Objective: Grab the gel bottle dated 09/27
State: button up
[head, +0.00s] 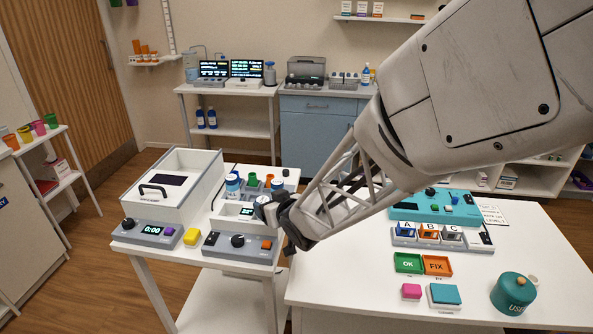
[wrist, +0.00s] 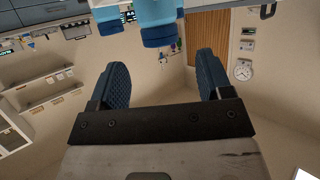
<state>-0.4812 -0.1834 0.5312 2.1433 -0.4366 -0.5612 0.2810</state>
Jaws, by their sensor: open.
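Two bottles with blue caps stand by the rack on the small white table in the head view, one (head: 233,186) at the rack's left. In the wrist view two light-blue bottle shapes, one (wrist: 158,22) and another (wrist: 108,28), show upside down at the top edge, cut off. No date is readable on any bottle. My gripper (head: 268,209) hangs in front of the rack and hides part of it. In the wrist view its dark blue fingers are wide apart (wrist: 162,76), with nothing between them.
A white lidded box (head: 178,180) stands left of the rack, with control panels (head: 238,247) in front. The white table at right holds a teal device (head: 432,207), trays and a teal canister (head: 513,293). More blue bottles (head: 200,118) stand on a rear shelf.

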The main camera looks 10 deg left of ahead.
aim_at(263, 200)
jog(key=shift+x, duration=1.25)
jog(key=shift+w, duration=0.1)
jog(key=shift+x, duration=2.55)
jog(key=shift+f, duration=0.1)
jog(key=c, duration=1)
jog(key=shift+c, duration=0.2)
